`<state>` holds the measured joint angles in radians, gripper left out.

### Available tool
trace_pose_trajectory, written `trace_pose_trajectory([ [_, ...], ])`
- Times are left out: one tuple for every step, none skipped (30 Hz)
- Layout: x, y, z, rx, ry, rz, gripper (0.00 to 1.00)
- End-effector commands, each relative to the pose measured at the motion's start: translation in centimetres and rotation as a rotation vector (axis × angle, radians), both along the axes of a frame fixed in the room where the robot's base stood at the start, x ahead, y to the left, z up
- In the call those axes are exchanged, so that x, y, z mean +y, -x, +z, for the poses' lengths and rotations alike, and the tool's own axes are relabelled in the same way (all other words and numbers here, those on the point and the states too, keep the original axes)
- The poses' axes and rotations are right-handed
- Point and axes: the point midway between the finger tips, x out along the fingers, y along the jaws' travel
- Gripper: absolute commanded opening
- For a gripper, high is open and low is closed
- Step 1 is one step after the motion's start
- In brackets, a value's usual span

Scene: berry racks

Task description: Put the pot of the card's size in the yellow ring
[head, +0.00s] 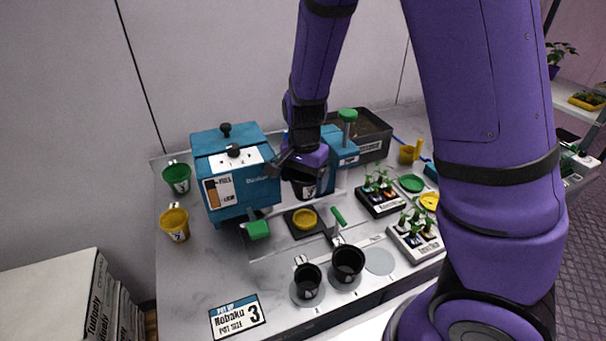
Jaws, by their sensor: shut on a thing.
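The white card (238,316) at the table's front reads "Pot up Nobaku, pot size 3". My gripper (305,174) is shut on a dark pot (305,189), held upright beside the blue machine; its size mark is too small to read. Two black pots, the left one (308,282) and the right one (347,262), stand on pale round spots at the front. A third pale spot (379,261) is empty. A yellow ring-like disc (430,200) lies at the right, partly hidden by my arm. Another yellow round piece (304,219) sits on a dark plate below the held pot.
The blue machine (225,180) with a green lever stands left of my gripper. A green cup (177,177) and a yellow cup (174,224) are at the left edge. Seedling trays (416,246), a green disc (411,183) and a dark soil bin (372,128) are to the right.

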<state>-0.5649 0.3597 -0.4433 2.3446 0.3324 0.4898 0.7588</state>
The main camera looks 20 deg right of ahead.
Motion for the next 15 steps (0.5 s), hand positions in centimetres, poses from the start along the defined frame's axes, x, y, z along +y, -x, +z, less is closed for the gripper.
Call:
trace_pose_trajectory([
  [-0.1, 0.0, -0.4, 0.003, 0.001, -0.001, 0.64],
  [-0.1, 0.0, -0.7, 0.004, 0.002, 0.000, 0.64],
  [-0.1, 0.0, -1.1, 0.003, 0.002, 0.000, 0.64],
  [-0.1, 0.0, -1.4, 0.002, 0.002, -0.001, 0.64],
  [-0.1, 0.1, -1.7, 0.003, 0.001, -0.001, 0.64],
  [-0.1, 0.1, -2.1, 0.004, 0.002, 0.000, 0.64],
  [-0.1, 0.1, -2.4, 0.003, 0.002, 0.000, 0.64],
  [-0.1, 0.0, -2.7, 0.003, 0.002, -0.001, 0.64],
  [-0.1, 0.0, -3.1, 0.003, 0.001, -0.001, 0.64],
  [-0.1, 0.0, -3.4, 0.003, 0.001, 0.000, 0.64],
  [-0.1, 0.0, -3.8, 0.002, 0.002, 0.000, 0.64],
  [-0.1, 0.0, -4.2, 0.003, 0.002, -0.001, 0.64],
  [-0.1, 0.0, -4.5, 0.003, 0.001, -0.002, 0.64],
  [-0.1, 0.0, -4.8, 0.003, 0.001, -0.001, 0.64],
  [-0.1, 0.1, -5.2, 0.002, 0.002, 0.000, 0.64],
])
